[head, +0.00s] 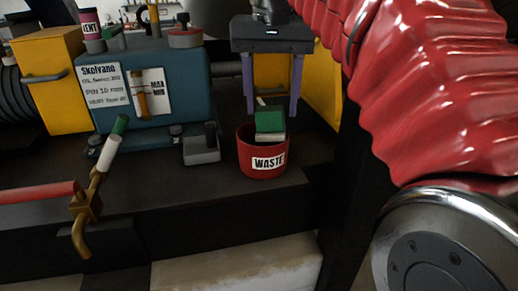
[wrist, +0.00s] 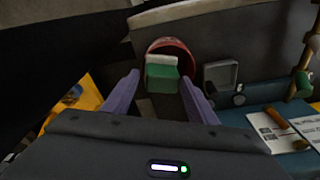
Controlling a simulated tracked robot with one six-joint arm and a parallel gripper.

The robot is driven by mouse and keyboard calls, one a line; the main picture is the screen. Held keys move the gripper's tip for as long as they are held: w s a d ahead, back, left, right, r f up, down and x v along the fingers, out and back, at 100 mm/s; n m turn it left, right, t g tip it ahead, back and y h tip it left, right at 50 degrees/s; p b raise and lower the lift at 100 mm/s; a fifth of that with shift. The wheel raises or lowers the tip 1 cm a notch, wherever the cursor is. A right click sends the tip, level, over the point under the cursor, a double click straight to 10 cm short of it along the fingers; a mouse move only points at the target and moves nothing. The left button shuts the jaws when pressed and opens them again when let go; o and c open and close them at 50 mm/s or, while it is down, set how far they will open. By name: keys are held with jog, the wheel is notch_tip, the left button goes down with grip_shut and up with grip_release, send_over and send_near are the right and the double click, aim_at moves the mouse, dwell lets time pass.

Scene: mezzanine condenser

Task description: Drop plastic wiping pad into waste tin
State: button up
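The plastic wiping pad (head: 270,121), a green block with a pale underside, is at the mouth of the red waste tin (head: 244,160). Its top stands above the rim; whether it rests on anything inside is hidden. The tin has a white WASTE label. My gripper (head: 271,113) is above the tin, its two purple fingers pointing down and spread wider than the pad. In the wrist view the pad (wrist: 161,72) lies just beyond and between the fingertips (wrist: 159,77), with gaps on both sides. The red tin rim (wrist: 172,43) shows behind it.
A blue-grey Skelvano pump unit (head: 150,90) stands left of the tin, with a small grey box (head: 201,150) between them. A brass valve with a red lever (head: 40,192) is at front left. Yellow housings (head: 50,85) stand behind. The dark ledge edge lies close in front.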

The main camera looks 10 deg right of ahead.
jog(key=shift+o, duration=1.4)
jog(key=shift+r, duration=0.1)
notch_tip(320, 180, up, 7)
jog(key=s, duration=0.1)
jog(key=shift+a, duration=0.2)
jog(key=shift+s, duration=0.1)
